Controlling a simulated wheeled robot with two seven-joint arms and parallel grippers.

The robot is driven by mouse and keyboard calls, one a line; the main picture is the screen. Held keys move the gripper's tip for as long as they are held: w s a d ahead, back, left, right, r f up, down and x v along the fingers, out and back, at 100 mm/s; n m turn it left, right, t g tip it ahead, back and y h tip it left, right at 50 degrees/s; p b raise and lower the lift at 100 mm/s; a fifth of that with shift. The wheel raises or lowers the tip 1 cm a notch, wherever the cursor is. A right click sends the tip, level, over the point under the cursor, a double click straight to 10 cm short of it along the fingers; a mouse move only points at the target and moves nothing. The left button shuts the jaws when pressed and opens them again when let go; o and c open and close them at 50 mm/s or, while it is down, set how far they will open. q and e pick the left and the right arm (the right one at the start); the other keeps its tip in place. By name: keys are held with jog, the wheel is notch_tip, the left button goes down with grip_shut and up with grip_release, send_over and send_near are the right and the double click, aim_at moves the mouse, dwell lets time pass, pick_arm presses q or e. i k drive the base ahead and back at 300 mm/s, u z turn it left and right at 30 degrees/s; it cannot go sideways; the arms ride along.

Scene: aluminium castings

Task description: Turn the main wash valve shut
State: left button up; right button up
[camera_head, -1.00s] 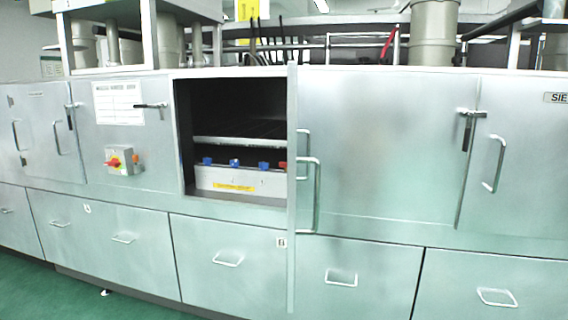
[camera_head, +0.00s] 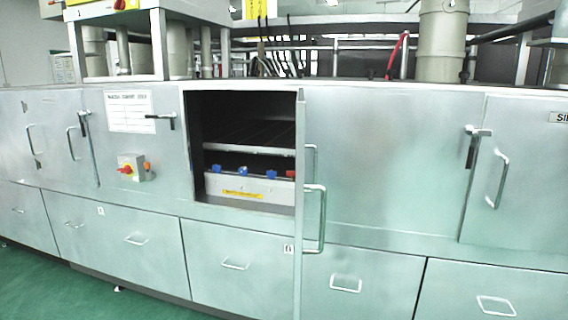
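A row of small valve handles sits inside the open compartment of the metal cabinet, on top of a pale box front with a yellow label (camera_head: 243,194). Several handles are blue, one of them a blue valve handle (camera_head: 243,171) near the middle. A red valve handle (camera_head: 290,174) is at the right end, partly hidden by the open door's edge. I cannot tell which one is the main wash valve, or how each is turned. Neither of my grippers is in view.
The open cabinet door (camera_head: 299,230) stands edge-on toward me, right of the opening, with a handle (camera_head: 315,218). Green floor (camera_head: 60,285) is clear at lower left.

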aim_at(289, 173)
jog(key=u, duration=0.7)
jog(key=i, duration=1)
jog(key=u, duration=0.5)
jog(key=i, duration=1.15)
jog(key=z, duration=0.35)
